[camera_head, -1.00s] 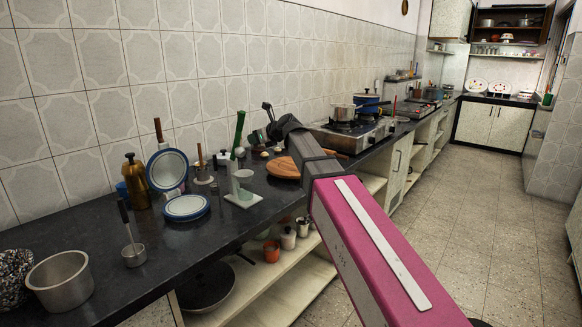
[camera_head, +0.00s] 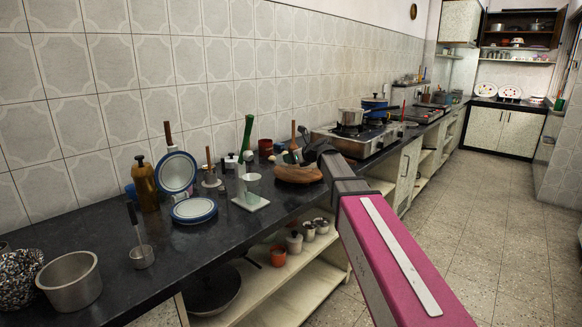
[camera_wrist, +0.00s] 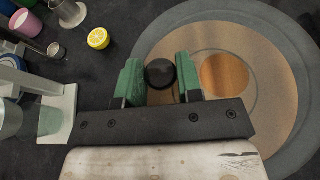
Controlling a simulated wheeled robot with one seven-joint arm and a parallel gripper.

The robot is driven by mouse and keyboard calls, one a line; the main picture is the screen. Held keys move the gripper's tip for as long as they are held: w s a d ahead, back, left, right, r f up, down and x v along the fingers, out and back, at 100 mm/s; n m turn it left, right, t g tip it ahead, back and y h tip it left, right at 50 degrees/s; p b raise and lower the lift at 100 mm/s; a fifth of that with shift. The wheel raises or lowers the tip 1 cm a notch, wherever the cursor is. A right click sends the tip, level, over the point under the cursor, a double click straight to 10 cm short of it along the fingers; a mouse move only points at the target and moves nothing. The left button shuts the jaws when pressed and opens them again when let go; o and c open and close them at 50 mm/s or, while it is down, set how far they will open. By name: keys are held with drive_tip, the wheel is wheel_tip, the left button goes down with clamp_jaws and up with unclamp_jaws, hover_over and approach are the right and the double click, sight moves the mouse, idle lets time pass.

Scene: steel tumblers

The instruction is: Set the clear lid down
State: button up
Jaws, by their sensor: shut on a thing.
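In the wrist view the clear lid (camera_wrist: 205,36) is a large see-through disc with a wide grey rim and a round black knob (camera_wrist: 160,74). My gripper (camera_wrist: 160,82) has green fingers shut on the knob from both sides. A tan, wood-like surface shows through the glass, with a darker orange-brown round patch beside the knob. In the head view my gripper (camera_head: 299,156) is low over the round wooden board (camera_head: 298,174) on the counter. The lid is hard to make out there, and I cannot tell whether it touches the board.
A white stand (camera_head: 251,201), a blue-rimmed dish (camera_head: 194,210) and a brown bottle (camera_head: 145,185) stand left of the board on the dark counter (camera_head: 190,255). The stove (camera_head: 355,138) with pots is to the right. A yellow-topped item (camera_wrist: 98,38) lies near the lid.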

sight(291, 166)
drive_tip(key=shift+f, duration=1.8)
drive_tip(key=o, duration=1)
drive_tip(key=shift+f, duration=0.1)
drive_tip(key=v, duration=1.2)
